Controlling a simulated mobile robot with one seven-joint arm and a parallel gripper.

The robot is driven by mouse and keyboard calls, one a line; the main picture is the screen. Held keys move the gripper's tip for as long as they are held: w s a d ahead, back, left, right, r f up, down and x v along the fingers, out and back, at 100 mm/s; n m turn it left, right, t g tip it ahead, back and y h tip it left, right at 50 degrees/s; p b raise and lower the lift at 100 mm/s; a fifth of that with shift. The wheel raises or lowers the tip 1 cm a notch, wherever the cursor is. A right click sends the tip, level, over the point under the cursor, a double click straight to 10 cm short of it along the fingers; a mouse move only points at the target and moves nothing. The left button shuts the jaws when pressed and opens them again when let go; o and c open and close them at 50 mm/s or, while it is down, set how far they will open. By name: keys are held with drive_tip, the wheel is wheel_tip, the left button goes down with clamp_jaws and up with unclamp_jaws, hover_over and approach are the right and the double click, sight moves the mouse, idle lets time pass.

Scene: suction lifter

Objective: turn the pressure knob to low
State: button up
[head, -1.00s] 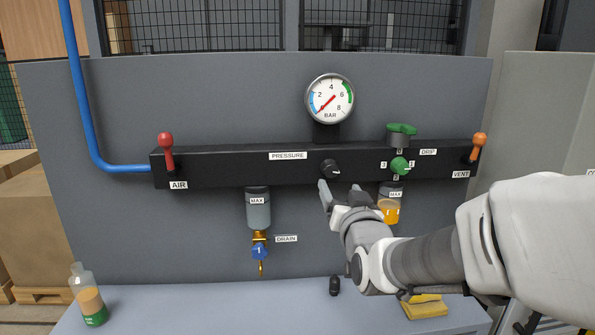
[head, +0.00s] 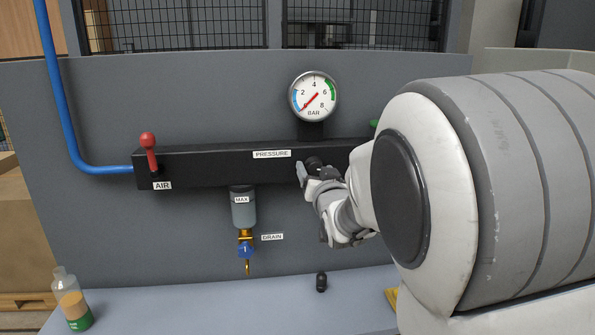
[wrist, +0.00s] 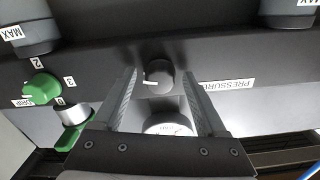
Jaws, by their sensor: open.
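The black pressure knob (wrist: 159,77) sits between my two open fingers in the wrist view, with a small gap on each side. Its white mark points to the left of that picture. In the head view the knob (head: 313,162) shows partly behind my gripper (head: 311,174), on the black bar (head: 210,168) right of the PRESSURE label (head: 271,154). My gripper (wrist: 159,75) is open and holds nothing. No low mark by the knob is readable.
The round gauge (head: 313,96) above has its red needle at the low end, lower left. A red AIR lever (head: 149,150) and the drain bowl (head: 243,209) are left. A green numbered knob (wrist: 41,89) is beside my gripper in the wrist view. My arm hides the right side.

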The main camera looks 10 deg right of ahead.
drive_tip(key=shift+c, duration=0.2)
clamp_jaws()
drive_tip(key=shift+f+n+b, duration=0.1)
drive_tip(key=shift+n+b, duration=0.2)
drive_tip(key=n+b, duration=0.2)
drive_tip(key=n, duration=0.1)
drive_tip(key=shift+d+f+b, duration=0.1)
drive_tip(key=shift+b, duration=0.3)
drive_tip(key=n+b, duration=0.3)
drive_tip(key=n, duration=0.3)
drive_tip(key=n+b, duration=0.3)
drive_tip(key=n, duration=0.2)
drive_tip(key=n+b, duration=0.2)
drive_tip(key=n, duration=0.3)
drive_tip(key=shift+r, duration=0.2)
drive_tip(key=shift+n, duration=0.4)
